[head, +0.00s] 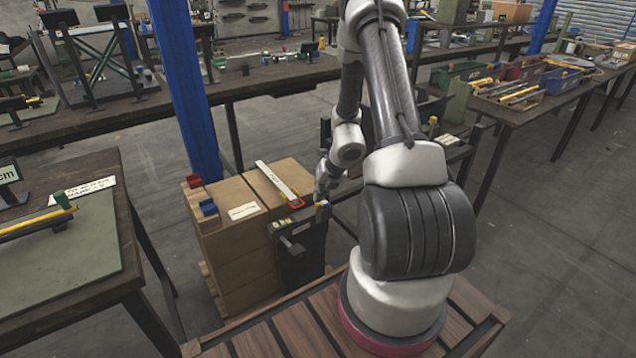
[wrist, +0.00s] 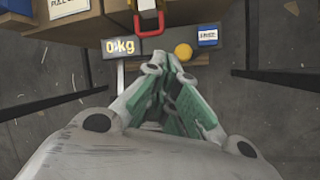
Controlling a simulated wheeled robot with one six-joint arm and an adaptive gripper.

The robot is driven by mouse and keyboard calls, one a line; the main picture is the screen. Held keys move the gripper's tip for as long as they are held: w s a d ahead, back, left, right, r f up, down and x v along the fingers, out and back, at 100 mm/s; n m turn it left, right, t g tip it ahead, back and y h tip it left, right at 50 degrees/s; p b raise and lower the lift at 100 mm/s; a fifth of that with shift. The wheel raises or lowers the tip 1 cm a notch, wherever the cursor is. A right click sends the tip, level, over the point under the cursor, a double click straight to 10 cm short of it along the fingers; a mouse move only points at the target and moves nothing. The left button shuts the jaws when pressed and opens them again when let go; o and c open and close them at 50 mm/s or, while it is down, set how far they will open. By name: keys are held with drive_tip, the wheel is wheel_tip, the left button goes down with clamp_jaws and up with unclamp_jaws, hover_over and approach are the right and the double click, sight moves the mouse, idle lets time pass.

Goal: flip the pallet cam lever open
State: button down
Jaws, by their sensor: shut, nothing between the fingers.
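A white strap (head: 276,180) lies across the top of the carton stack (head: 235,250). At its near end is a red U-shaped piece (head: 297,206), which looks like the cam lever. The wrist view shows this red lever (wrist: 152,33) at the top, with its loop toward my gripper. My gripper (wrist: 168,64) is shut and empty, its green-padded fingers together. It is below and slightly right of the red lever in that view, apart from it. In the head view my gripper (head: 322,190) is small, just right of the lever, and its fingertips are hard to make out.
A dark unit (head: 300,255) with a handle stands against the cartons' front. A "0 kg" display (wrist: 124,47), a yellow knob (wrist: 183,50) and a blue labelled block (wrist: 207,37) are close to my fingers. Workbenches stand around; open floor lies to the right.

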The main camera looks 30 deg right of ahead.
drive_tip(key=r, duration=0.2)
drive_tip(key=w+r, duration=0.1)
drive_tip(key=shift+d+r, duration=0.25)
idle(0.4)
drive_tip(key=s+a+r+n+g+y, duration=0.1)
drive_tip(key=s+a+r+n+g, duration=0.15)
drive_tip(key=s+r+n, duration=0.6)
drive_tip(key=s+a+r+n+g+y, duration=0.1)
drive_tip(key=s+a+n+y, duration=0.2)
drive_tip(key=n, duration=1)
drive_tip(key=s+a+r+n+t+h, duration=0.1)
drive_tip(key=s+r+n+h, duration=0.1)
drive_tip(key=s+r+n, duration=0.3)
drive_tip(key=s+a+r+n+t+h, duration=0.1)
drive_tip(key=s+r+n, duration=0.5)
drive_tip(key=r, duration=0.6)
drive_tip(key=s+a+r+n+t+h, duration=0.1)
drive_tip(key=s+r+n+h, duration=0.2)
drive_tip(key=s+r+n, duration=0.3)
wheel_tip(320, 180, up, 3)
drive_tip(key=shift+a+f+n, duration=0.1)
drive_tip(key=shift+a+n, duration=0.1)
drive_tip(key=shift+n, duration=0.75)
